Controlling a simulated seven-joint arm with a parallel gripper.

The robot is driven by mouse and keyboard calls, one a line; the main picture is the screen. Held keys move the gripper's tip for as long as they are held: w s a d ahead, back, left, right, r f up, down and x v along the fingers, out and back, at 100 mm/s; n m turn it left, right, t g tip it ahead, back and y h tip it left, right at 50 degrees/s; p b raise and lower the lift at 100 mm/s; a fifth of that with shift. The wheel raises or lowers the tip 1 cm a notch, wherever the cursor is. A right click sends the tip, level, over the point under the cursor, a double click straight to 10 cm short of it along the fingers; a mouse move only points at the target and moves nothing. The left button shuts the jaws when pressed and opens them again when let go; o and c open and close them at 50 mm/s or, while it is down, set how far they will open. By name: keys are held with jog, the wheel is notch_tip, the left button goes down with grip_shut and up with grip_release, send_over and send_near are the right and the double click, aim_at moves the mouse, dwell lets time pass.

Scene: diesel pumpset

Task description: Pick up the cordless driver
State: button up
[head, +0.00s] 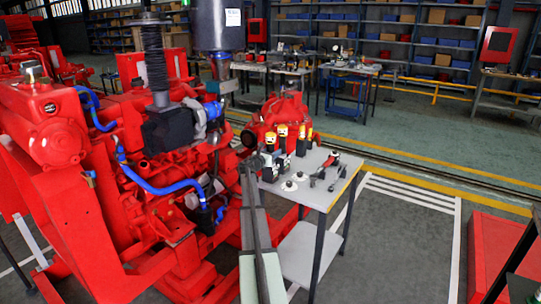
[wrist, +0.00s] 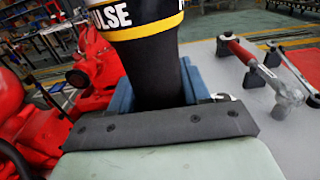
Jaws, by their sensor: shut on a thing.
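The cordless driver (wrist: 145,50) fills the top middle of the wrist view. It has a black body and grip, with a yellow band and white lettering ending in "LSE". My gripper (wrist: 158,90) is shut around its black grip, with blue-grey jaws on both sides. The driver's lower end is hidden behind the dark gripper bar. In the head view my gripper (head: 251,166) is at the left edge of the small grey table (head: 317,195).
The red diesel engine (head: 150,165) with blue hoses stands close on the left. Red-handled tools (head: 331,160) lie on the table's right side and also show in the wrist view (wrist: 240,50). Small round parts (head: 289,186) lie at its front.

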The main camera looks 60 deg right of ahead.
grip_shut()
notch_tip(320, 180, up, 18)
jog(key=shift+r, duration=0.1)
dwell(0.6)
